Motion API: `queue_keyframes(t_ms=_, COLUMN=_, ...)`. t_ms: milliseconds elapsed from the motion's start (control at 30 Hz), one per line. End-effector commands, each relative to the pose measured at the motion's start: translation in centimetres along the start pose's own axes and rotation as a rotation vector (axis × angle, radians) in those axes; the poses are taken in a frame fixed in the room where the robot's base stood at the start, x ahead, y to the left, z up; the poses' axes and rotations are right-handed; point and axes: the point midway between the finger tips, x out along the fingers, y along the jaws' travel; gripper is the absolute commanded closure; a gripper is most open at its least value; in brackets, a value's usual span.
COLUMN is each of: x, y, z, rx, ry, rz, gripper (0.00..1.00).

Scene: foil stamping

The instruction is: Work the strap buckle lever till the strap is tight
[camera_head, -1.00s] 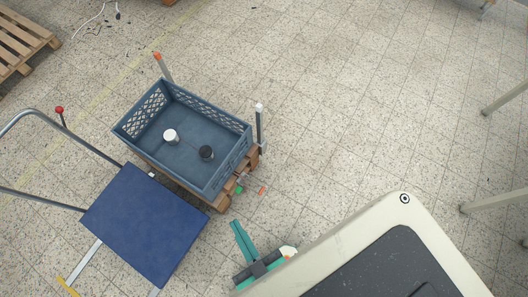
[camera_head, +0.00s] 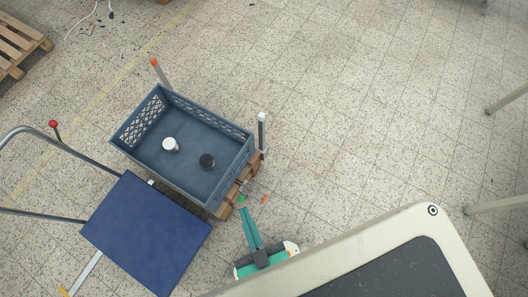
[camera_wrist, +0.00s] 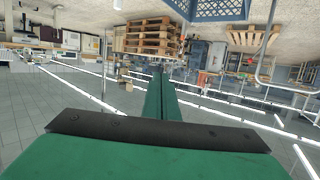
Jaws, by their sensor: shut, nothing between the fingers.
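My gripper (camera_head: 249,226) has teal fingers that lie together, shut and empty, over the floor in front of the crate's near right corner. The fingers also show end-on in the wrist view (camera_wrist: 161,98).
A blue crate (camera_head: 133,133) on a wooden pallet (camera_head: 223,210) holds a white and a black cylinder. An orange-topped post (camera_head: 160,74) and a white-topped post (camera_head: 262,135) stand beside it. A blue platform cart (camera_head: 145,235) is at left. Floor to the right is clear.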

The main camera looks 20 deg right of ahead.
Motion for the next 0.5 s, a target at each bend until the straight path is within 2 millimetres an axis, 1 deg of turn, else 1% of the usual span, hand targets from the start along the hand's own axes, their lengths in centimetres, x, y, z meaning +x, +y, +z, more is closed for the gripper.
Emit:
queue_keyframes(t_ms=67, x=0.9, y=0.6, z=2.4, rx=0.032, ry=-0.019, rz=0.017, gripper=1.0)
queue_keyframes(t_ms=167, x=2.6, y=1.2, z=7.0, rx=0.096, ry=-0.059, rz=0.037, gripper=1.0)
queue_keyframes(t_ms=200, x=3.5, y=1.6, z=9.1, rx=0.127, ry=-0.077, rz=0.047, gripper=1.0)
queue_keyframes(t_ms=267, x=4.8, y=2.1, z=12.5, rx=0.178, ry=-0.107, rz=0.064, gripper=1.0)
queue_keyframes(t_ms=300, x=5.8, y=2.4, z=14.6, rx=0.213, ry=-0.127, rz=0.077, gripper=1.0)
queue_keyframes(t_ms=367, x=7.3, y=3.1, z=17.9, rx=0.268, ry=-0.155, rz=0.1, gripper=1.0)
queue_keyframes(t_ms=400, x=8.3, y=3.5, z=20.0, rx=0.306, ry=-0.173, rz=0.117, gripper=1.0)
queue_keyframes(t_ms=467, x=9.9, y=4.2, z=23.1, rx=0.363, ry=-0.202, rz=0.143, gripper=1.0)
queue_keyframes(t_ms=500, x=11.1, y=4.7, z=25.1, rx=0.402, ry=-0.219, rz=0.162, gripper=1.0)
